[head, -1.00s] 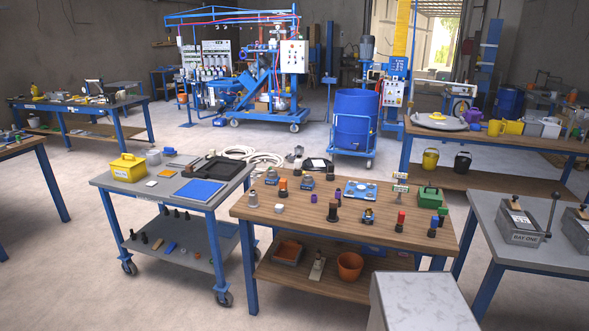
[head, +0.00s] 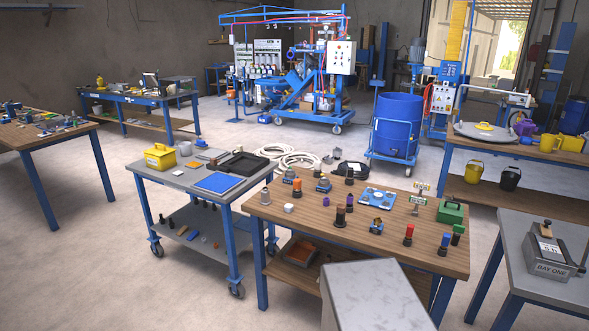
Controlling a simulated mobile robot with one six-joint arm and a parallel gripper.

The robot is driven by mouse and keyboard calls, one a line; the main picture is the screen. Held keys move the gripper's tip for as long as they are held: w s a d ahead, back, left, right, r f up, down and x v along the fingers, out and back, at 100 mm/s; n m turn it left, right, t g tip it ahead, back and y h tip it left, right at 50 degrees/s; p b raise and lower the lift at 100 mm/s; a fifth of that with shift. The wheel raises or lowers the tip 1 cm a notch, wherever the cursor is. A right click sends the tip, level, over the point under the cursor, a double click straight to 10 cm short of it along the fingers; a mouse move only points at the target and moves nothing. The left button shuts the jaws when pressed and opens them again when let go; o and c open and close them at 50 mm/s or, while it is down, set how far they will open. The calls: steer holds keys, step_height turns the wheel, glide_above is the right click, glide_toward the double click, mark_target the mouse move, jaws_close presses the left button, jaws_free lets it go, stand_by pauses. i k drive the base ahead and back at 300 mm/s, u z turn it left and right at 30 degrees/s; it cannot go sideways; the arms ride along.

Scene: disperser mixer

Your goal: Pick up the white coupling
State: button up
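A small white piece (head: 288,208) lies on the wooden-topped workbench (head: 330,248), near its left front edge. It looks like the white coupling, but it is too small to make out its exact shape. It stands apart from the other parts and nothing covers it. My gripper is not in view.
A pale block (head: 375,295) with a marbled top stands in front of the bench. A blue-framed cart (head: 170,180) with a yellow box stands to the left. A grey bench (head: 515,228) is at the right. A green box (head: 450,212) is at the workbench's right end.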

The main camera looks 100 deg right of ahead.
mark_target(318, 164)
steer(key=u, duration=0.45)
steer(key=k, duration=1)
steer(key=u, duration=0.45)
steer(key=i, duration=1)
steer(key=z, duration=0.8)
steer(key=i, duration=0.7)
steer(key=z, duration=0.75)
steer(key=i, duration=0.55)
steer(key=z, duration=0.8)
steer(key=i, duration=0.45)
steer(key=z, duration=0.6)
steer(key=i, duration=0.5)
steer(key=z, duration=0.25)
